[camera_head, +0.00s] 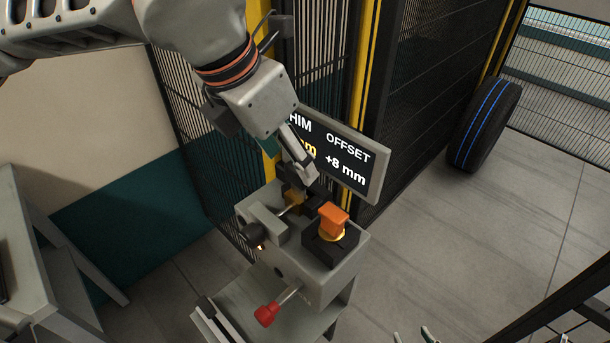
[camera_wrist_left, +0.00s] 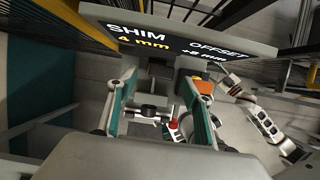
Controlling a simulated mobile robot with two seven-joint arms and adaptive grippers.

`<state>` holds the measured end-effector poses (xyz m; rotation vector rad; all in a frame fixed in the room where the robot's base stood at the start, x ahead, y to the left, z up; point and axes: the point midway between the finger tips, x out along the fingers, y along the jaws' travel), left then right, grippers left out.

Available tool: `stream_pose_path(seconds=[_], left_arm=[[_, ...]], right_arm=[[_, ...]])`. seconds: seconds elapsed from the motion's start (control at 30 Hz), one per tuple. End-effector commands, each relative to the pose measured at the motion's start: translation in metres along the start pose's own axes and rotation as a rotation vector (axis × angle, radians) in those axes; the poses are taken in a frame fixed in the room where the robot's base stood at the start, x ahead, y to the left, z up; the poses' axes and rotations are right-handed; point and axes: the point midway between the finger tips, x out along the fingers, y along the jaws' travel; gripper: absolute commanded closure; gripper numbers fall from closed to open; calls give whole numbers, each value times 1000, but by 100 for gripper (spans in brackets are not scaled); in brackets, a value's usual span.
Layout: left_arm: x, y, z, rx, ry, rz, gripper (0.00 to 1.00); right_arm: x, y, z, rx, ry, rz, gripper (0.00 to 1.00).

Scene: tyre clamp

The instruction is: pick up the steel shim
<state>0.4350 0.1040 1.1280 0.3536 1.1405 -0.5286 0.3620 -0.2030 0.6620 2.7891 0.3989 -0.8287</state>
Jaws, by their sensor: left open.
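My left gripper (camera_head: 303,172) points down over the back of the grey clamp fixture (camera_head: 325,282), in front of the display. In the left wrist view its two teal-lined fingers (camera_wrist_left: 158,88) stand apart, with no object gripped between them. The fixture carries dark jaw blocks, an orange block (camera_head: 333,217) on a yellow ring, and a red knob (camera_head: 266,314) on a rod. The orange block also shows in the left wrist view (camera_wrist_left: 204,84). I cannot clearly pick out the steel shim in either view. My right gripper (camera_head: 413,336) shows only spread fingertips at the bottom edge.
A display (camera_head: 346,158) reading shim 4 mm and offset +8 mm stands right behind the fixture, close to my left gripper. Mesh fencing (camera_head: 420,85) rises behind. A tyre (camera_head: 484,125) stands on the floor at right. A grey table (camera_head: 30,250) is at left.

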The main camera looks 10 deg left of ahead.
Motion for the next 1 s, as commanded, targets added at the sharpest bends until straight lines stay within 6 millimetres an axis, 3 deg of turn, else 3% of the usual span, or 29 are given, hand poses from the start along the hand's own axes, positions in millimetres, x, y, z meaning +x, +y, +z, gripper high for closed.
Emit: stream_pose_path(seconds=[0.5, 0.8, 0.97, 1.0], left_arm=[[61, -2, -5, 2, 2, -2, 50], [67, -2, -4, 2, -1, -1, 50], [67, -2, -4, 2, 0, -1, 89], [67, -2, -4, 2, 0, -1, 93]], right_arm=[[-7, -1, -10, 5, -1, -1, 60], [-7, 1, -12, 4, 2, 1, 60], [-7, 1, -12, 3, 3, 1, 60], [-7, 1, -13, 2, 3, 1, 60]])
